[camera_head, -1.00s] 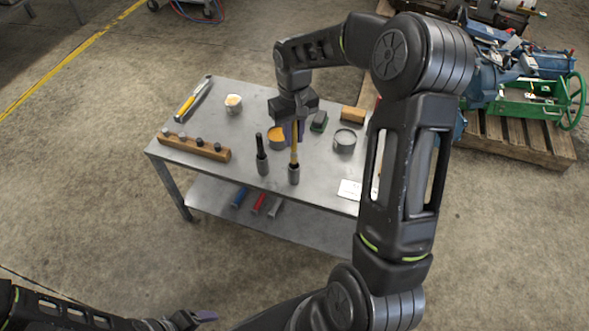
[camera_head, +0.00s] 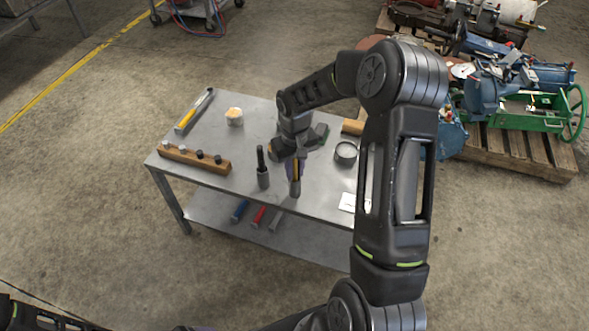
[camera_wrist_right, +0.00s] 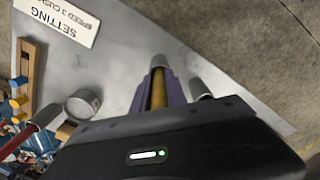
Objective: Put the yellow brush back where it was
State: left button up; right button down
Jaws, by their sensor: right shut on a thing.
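The yellow brush (camera_head: 296,168) stands upright on the metal bench, its lower end in or ending as a grey cylinder (camera_head: 295,188); I cannot tell which. My right gripper (camera_head: 295,172) comes from above and is shut on the yellow handle. In the right wrist view, the yellow handle (camera_wrist_right: 158,92) lies between the purple fingers (camera_wrist_right: 160,98), with the grey cylinder (camera_wrist_right: 158,62) beyond the tips. A black-handled piece (camera_head: 262,160) in a similar grey cylinder stands just left, apart from the gripper. The left gripper is out of view; only part of my left arm shows.
On the bench (camera_head: 225,160) are a wooden block with several knobs (camera_head: 195,159), a pale-topped pot (camera_head: 234,117), a yellow-handled tool (camera_head: 192,111), a grey tin (camera_head: 346,152) and a white card (camera_head: 349,202). Blue and red tools lie on the lower shelf (camera_head: 295,240).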

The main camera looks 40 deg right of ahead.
jog(key=shift+f, duration=0.2)
jog(key=c, duration=1.3)
grip_release()
jog(key=shift+r, duration=0.1)
jog(key=shift+r, duration=0.4)
notch_tip(320, 180, up, 12)
jog(key=shift+f+p, duration=0.2)
jog(key=shift+p, duration=0.5)
